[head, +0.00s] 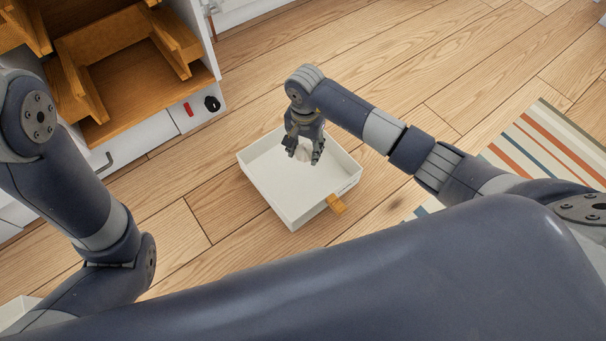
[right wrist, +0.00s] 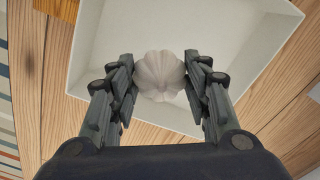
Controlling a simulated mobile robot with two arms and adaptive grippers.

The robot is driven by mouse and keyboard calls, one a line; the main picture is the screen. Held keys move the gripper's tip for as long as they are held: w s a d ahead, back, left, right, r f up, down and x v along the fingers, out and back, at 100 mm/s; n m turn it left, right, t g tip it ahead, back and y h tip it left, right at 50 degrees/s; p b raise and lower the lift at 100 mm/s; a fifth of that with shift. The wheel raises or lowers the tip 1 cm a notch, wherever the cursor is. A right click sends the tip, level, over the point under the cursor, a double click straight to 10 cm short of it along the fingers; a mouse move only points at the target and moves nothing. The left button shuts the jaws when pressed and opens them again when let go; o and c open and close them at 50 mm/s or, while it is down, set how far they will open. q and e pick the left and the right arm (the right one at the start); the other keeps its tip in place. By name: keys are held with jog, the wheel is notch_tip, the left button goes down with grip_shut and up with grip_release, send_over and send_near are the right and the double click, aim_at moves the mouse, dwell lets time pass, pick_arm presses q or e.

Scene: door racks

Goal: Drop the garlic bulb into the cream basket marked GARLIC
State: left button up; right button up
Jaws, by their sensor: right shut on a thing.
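The garlic bulb (right wrist: 159,76) is whitish and ribbed. My right gripper (head: 303,155) is shut on it, with a finger on each side in the right wrist view (right wrist: 159,80). The bulb also shows between the fingers in the head view (head: 302,153). The cream basket (head: 262,192) is a shallow square tray on the wooden floor. The gripper and bulb are over the basket's inside; the exact height above its bottom is hard to tell. Small dark marking shows on the basket's right-front wall, too small to read. My left arm is at the left, its gripper out of frame.
A white cabinet with open wooden drawers (head: 135,75) stands at the upper left. A striped rug (head: 548,145) lies at the right. Wooden floor around the basket is mostly clear.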

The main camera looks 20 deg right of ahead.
jog(key=o, duration=1.1)
jog(key=shift+c, duration=0.2)
notch_tip(320, 180, up, 12)
